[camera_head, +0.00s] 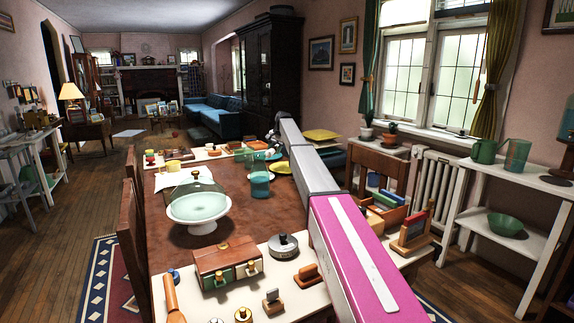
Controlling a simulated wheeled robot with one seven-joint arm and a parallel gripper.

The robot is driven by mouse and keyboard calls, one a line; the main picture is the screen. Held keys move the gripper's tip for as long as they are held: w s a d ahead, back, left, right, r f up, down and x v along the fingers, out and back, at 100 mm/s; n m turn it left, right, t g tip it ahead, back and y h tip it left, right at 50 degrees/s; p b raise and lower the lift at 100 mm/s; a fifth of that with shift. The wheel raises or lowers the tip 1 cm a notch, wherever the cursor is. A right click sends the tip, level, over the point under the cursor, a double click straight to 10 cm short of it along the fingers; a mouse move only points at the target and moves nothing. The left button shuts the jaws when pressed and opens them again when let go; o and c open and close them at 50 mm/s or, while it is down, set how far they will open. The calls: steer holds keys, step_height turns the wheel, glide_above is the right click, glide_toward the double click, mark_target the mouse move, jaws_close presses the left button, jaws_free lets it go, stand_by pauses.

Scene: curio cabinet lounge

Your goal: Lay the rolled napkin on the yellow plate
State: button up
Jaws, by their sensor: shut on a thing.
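The yellow plate (281,168) lies on the far right part of the brown table, partly covered by my arm and close behind a teal tumbler. My arm reaches from the lower right over the table. My gripper (270,141) is at its far end, small in view, above the table and a little beyond the plate. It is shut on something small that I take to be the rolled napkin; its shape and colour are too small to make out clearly. No napkin shows on the plate's visible part.
A teal tumbler (260,182) and a glass-domed cake stand (199,212) stand on the table. A brown box (228,264), a round tin (283,245) and several stamps crowd the near end. A pale board (205,155) with small items lies at the far end.

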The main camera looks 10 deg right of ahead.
glide_above(285, 167)
steer(key=d, duration=0.1)
steer(key=f, duration=0.5)
steer(key=shift+s+f, duration=0.2)
steer(key=shift+s, duration=0.1)
steer(key=shift+d+f, duration=0.1)
steer(key=shift+f, duration=1.85)
steer(key=shift+f, duration=0.15)
steer(key=o, duration=0.9)
steer(key=shift+o, duration=0.2)
steer(key=v, duration=1.2)
